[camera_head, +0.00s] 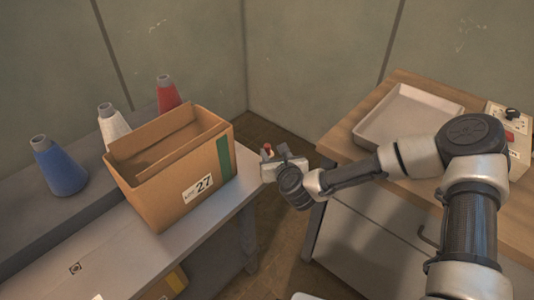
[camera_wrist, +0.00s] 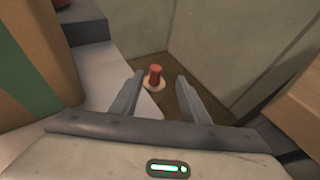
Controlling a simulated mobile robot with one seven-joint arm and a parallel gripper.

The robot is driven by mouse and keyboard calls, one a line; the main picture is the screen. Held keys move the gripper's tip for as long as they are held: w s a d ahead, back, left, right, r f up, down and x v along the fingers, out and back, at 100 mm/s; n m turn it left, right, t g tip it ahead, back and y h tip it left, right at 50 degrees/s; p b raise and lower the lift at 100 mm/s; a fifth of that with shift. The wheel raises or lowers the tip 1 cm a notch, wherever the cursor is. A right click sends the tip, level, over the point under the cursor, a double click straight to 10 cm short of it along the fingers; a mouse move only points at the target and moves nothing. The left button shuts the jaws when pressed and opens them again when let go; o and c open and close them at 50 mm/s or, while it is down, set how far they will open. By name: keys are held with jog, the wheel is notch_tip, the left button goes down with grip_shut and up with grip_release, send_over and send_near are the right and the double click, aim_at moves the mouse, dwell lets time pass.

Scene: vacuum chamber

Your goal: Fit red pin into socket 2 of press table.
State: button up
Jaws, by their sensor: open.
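A small red pin with a pale round collar (camera_wrist: 155,76) shows in the wrist view, just past and between my fingertips. In the head view a small red top (camera_head: 268,148) shows beside my gripper (camera_head: 280,160); what holds it up is hidden. My gripper, also in the wrist view (camera_wrist: 160,88), is open, with its fingers apart on both sides of the pin. I cannot tell whether they touch it. My gripper is over the gap between the two tables. No numbered socket can be made out, and I cannot tell which table is the press table.
A cardboard box (camera_head: 205,180) marked 27 stands on the left grey table (camera_head: 60,270). Blue (camera_head: 60,168), white (camera_head: 112,125) and red (camera_head: 168,93) cones stand behind it. The right wooden table (camera_head: 400,80) bears a grey tray (camera_head: 382,133) and a control box (camera_head: 510,120).

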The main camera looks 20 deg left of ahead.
aim_at(268, 147)
jog(key=shift+a+b+x, duration=0.2)
jog(key=shift+b+x, duration=0.1)
jog(key=shift+x, duration=1.5)
jog(key=shift+a+b+x, duration=0.2)
jog(key=shift+b+x, duration=0.1)
jog(key=shift+x, duration=1.5)
jog(key=shift+s+r, duration=0.1)
jog(key=shift+s, duration=0.1)
jog(key=shift+c, duration=0.3)
grip_shut()
